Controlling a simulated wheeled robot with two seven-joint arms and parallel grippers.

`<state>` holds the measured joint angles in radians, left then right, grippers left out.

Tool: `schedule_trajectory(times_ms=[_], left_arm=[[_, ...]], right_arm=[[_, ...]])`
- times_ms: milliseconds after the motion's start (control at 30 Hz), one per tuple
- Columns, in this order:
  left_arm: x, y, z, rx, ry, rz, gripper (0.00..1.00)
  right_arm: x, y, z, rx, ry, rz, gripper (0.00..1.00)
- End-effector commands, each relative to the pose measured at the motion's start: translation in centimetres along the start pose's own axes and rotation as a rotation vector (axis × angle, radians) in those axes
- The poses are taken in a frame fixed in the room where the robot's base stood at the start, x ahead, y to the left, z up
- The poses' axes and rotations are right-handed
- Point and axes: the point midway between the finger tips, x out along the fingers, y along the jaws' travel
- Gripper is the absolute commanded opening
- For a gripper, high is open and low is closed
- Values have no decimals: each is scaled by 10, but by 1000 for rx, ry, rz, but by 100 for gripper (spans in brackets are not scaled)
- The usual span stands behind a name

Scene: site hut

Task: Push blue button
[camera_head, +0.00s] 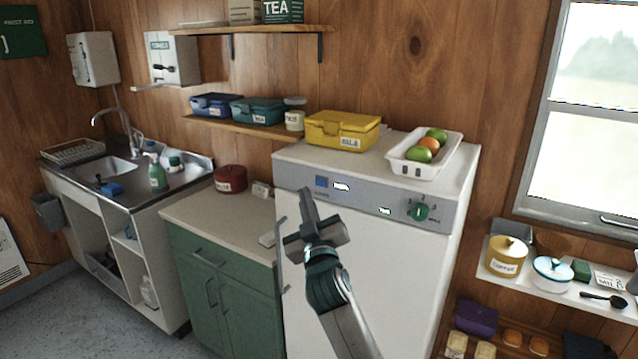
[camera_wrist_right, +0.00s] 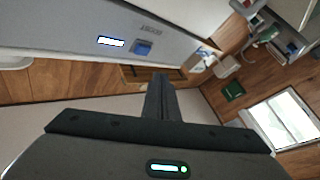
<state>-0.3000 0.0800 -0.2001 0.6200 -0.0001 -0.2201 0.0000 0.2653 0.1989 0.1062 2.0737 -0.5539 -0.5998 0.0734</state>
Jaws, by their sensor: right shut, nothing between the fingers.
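The blue button (camera_head: 321,182) is a small square on the grey control panel along the top front of the white appliance (camera_head: 380,265). A lit white display sits just to its right. In the right wrist view the blue button (camera_wrist_right: 143,47) shows beside the lit display, ahead of the fingers. My right gripper (camera_head: 306,194) is shut and empty, its fingertips pointing up, just left of and slightly below the button in the head view. In the wrist view the fingertips (camera_wrist_right: 161,77) look apart from the button. My left gripper is not in view.
A green knob (camera_head: 418,211) is at the panel's right end. A yellow box (camera_head: 342,131) and a white tray (camera_head: 453,150) of fruit stand on the appliance. A green cabinet (camera_head: 222,290) with a worktop adjoins at the left. A shelf with jars (camera_head: 553,291) is at the right.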

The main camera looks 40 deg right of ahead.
Motion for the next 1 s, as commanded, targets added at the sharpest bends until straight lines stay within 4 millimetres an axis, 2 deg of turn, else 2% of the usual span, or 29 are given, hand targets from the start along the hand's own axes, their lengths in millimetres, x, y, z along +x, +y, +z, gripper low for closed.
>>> schedule_trajectory(times_ms=[400, 1000], left_arm=[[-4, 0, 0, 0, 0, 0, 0], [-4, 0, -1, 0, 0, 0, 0]], right_arm=[[-20, -14, -15, 0, 0, 1, 0], [-20, -15, -14, -1, -1, -1, 0]])
